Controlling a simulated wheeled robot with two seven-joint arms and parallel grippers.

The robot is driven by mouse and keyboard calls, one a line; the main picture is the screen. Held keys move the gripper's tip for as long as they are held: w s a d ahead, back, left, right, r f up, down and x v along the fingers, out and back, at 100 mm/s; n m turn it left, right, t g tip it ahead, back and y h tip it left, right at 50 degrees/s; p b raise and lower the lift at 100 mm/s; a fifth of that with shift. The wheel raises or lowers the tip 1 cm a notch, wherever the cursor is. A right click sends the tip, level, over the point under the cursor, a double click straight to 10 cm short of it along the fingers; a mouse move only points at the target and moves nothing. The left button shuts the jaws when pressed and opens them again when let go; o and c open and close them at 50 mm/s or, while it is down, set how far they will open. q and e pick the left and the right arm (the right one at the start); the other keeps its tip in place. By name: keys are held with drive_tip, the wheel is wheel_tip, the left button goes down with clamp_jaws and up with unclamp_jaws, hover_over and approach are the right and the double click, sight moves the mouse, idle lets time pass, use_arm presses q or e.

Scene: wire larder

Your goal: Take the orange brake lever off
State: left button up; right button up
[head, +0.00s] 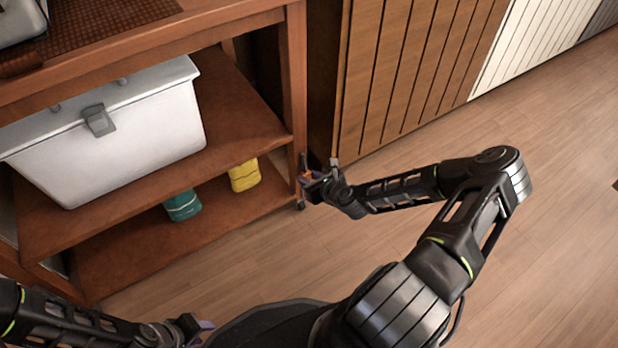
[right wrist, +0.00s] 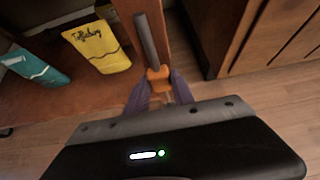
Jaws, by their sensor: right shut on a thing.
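The orange brake lever (right wrist: 157,74) shows between the purple fingertips of my right gripper (right wrist: 160,90) in the right wrist view, at the foot of a wooden shelf post. My right gripper (head: 309,180) is shut on it, low by the shelf's front corner in the head view. A dark grey rod (right wrist: 147,42) stands upright just beyond the lever; I cannot tell whether they join. Part of the lever is hidden by the fingers. My left gripper (head: 198,326) is at the bottom of the head view, away from the shelf; its opening is not clear.
A wooden shelf unit (head: 255,135) holds a white lidded box (head: 120,140). A teal packet (head: 182,206) and a yellow packet (head: 244,176) sit on its low board. A slatted wooden cabinet (head: 400,70) stands to the right. The floor in front is clear.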

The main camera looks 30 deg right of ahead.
drive_tip(key=shift+s, duration=0.1)
clamp_jaws()
drive_tip(key=shift+s+r+p, duration=0.25)
drive_tip(key=shift+s+p, duration=0.15)
drive_tip(key=shift+s, duration=0.5)
drive_tip(key=shift+p+v, duration=0.55)
drive_tip(key=shift+v, duration=0.45)
drive_tip(key=shift+s+f, duration=0.1)
drive_tip(key=shift+f, duration=0.05)
